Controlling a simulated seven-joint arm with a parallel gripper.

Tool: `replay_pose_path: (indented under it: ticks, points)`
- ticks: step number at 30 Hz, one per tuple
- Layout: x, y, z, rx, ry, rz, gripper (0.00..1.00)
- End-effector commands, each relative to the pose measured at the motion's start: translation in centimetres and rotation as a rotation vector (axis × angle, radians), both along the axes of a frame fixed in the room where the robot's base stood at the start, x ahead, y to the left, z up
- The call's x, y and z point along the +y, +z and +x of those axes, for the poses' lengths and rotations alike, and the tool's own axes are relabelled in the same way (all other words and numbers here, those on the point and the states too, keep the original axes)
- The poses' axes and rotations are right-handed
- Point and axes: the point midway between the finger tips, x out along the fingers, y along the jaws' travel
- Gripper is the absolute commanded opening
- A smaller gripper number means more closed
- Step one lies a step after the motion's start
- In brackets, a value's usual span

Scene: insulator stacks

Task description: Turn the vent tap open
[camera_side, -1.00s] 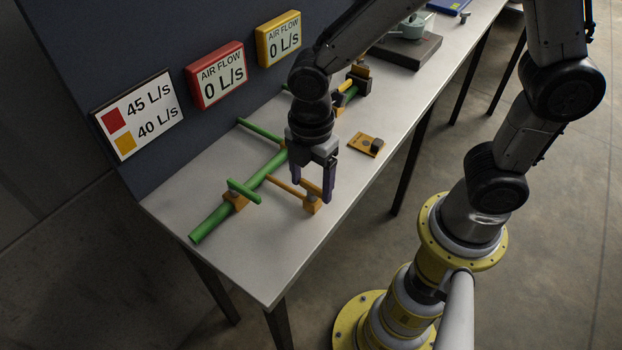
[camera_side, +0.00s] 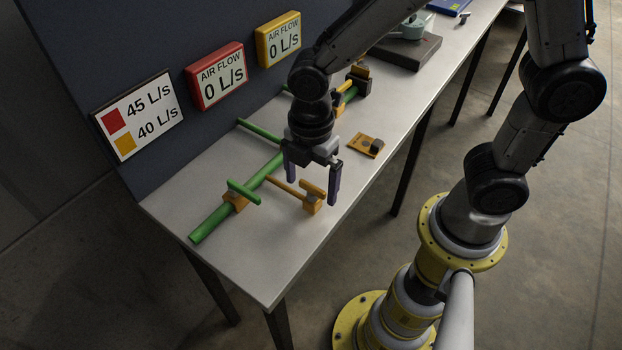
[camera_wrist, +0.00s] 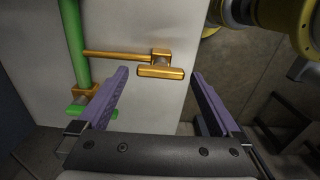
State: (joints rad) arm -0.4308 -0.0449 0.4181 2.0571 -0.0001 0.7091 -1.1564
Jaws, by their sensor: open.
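An orange tap (camera_side: 313,190) with a bar handle stands at the end of a thin orange branch pipe (camera_side: 285,187), near the table's front edge. In the wrist view the tap's handle (camera_wrist: 160,72) lies crosswise between the fingertips, in line with the branch. A green-handled tap (camera_side: 244,192) sits on an orange block on the thick green pipe (camera_side: 210,222). I cannot tell from labels which tap is the vent. My gripper (camera_side: 312,188) is open and points down, its purple fingers (camera_wrist: 160,74) apart on either side of the orange handle, with gaps to it.
The red meter (camera_side: 216,76) and yellow meter (camera_side: 279,39) both read 0 L/s. A wall card (camera_side: 139,114) shows red 45 L/s and yellow 40 L/s. An orange plate (camera_side: 366,146) with a dark block lies right of my gripper.

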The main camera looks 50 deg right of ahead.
Motion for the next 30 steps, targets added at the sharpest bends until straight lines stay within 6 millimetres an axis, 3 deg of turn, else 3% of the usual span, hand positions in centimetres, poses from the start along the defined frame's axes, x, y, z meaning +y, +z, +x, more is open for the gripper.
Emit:
replay_pose_path:
  ticks: [7,21,30]
  points:
    - [0.0,1.5,0.1,-0.003,-0.001,0.001,1.0]
    - [0.0,11.0,0.0,-0.004,0.0,0.002,1.0]
    - [0.0,13.7,0.0,-0.001,0.0,0.0,1.0]
